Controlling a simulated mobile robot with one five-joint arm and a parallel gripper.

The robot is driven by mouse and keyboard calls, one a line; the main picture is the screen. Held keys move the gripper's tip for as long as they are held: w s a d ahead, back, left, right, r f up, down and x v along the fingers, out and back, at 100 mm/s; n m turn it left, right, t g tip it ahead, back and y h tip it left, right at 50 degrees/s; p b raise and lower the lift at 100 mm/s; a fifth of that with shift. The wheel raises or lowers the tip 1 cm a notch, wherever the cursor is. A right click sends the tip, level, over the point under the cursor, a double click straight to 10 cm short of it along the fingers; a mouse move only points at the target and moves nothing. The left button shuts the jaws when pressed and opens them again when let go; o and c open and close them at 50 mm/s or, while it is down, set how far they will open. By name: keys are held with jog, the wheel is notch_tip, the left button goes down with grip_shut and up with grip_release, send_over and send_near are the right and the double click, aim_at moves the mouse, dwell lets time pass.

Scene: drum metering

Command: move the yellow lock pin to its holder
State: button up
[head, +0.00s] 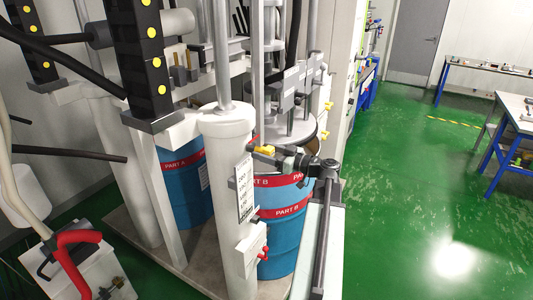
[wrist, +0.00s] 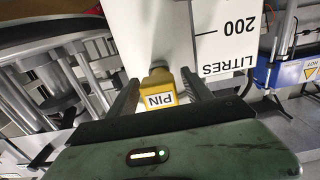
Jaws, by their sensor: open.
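The yellow lock pin (wrist: 158,88), marked PIN, sticks out of a white surface in the wrist view. It also shows in the head view as a small yellow block (head: 265,149) beside the white column. My gripper (wrist: 161,80) is open, with one finger on each side of the pin's head. I cannot tell whether either finger touches it. In the head view my gripper (head: 268,155) is at the column, level with the pin. I cannot make out the pin's holder for sure.
Green floor (head: 420,200) is open on the right.

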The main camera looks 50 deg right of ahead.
aim_at(273, 154)
grip_shut()
jog(key=shift+s, duration=0.1)
jog(key=shift+v, duration=2.95)
jog(key=shift+v, duration=2)
